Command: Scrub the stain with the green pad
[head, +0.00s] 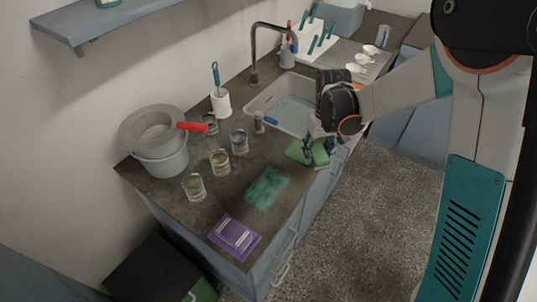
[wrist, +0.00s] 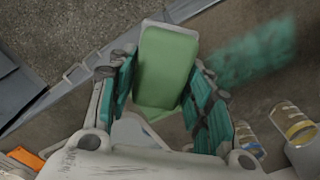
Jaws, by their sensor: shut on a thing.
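The green pad (head: 320,154) is at the front edge of the counter, beside the sink. In the wrist view the pad (wrist: 168,62) stands between the two teal fingers of my gripper (wrist: 160,80), which is shut on it. My gripper (head: 311,150) partly hides the pad in the head view. More green (head: 296,152) shows left of the fingers; I cannot tell whether it is the same piece. The teal-green stain (head: 267,188) is a blurry patch on the counter, nearer the camera and apart from the pad. It also shows in the wrist view (wrist: 250,54).
A purple packet (head: 234,237) lies beyond the stain at the counter's near end. Several glass jars, such as this one (head: 220,162), stand left of the stain. The sink (head: 288,110) lies behind the pad.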

